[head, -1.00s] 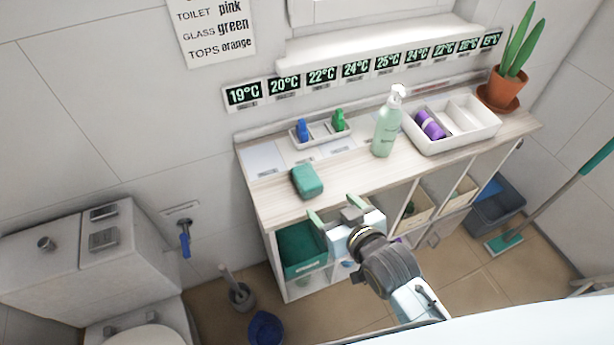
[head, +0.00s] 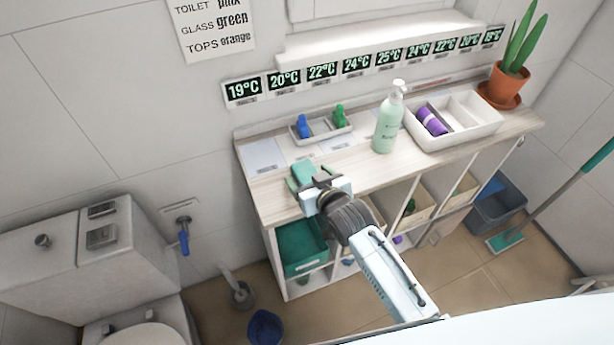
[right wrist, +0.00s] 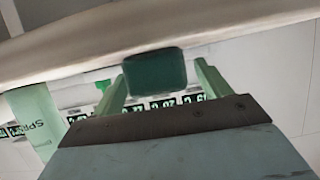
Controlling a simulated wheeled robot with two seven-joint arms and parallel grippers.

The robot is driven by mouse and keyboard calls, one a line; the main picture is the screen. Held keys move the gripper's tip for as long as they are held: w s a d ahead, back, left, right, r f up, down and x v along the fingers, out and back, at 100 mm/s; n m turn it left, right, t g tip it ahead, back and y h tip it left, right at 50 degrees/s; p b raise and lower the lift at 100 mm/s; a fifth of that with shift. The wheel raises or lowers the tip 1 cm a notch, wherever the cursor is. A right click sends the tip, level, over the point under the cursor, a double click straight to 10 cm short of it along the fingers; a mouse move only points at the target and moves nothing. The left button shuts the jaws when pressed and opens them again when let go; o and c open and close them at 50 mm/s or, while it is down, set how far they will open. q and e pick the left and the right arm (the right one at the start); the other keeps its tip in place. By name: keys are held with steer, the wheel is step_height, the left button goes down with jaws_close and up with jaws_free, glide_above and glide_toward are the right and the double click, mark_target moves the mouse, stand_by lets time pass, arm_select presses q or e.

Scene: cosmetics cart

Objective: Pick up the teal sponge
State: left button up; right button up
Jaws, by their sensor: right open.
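The teal sponge (head: 303,170) lies on the left front part of the wooden cart top. In the head view my right gripper partly covers it. My right gripper (head: 309,182) is open, with one finger on either side of the sponge's near end. In the right wrist view the sponge (right wrist: 155,71) shows as a dark teal block between the tips of the two green fingers (right wrist: 156,82), with small gaps at its sides. I cannot tell whether either finger touches it. My left gripper is not in view.
A white tray (head: 322,135) with a blue and a green item stands behind the sponge. A green pump bottle (head: 387,125) and a white divided box (head: 463,137) with a purple roll stand to the right. The cart top (head: 362,170) is bare between sponge and bottle.

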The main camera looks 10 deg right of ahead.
steer(key=shift+w+a+f, duration=0.15)
steer(key=shift+w+f, duration=0.1)
steer(key=shift+w, duration=0.3)
steer(key=shift+c, duration=0.5)
steer(key=c, duration=0.9)
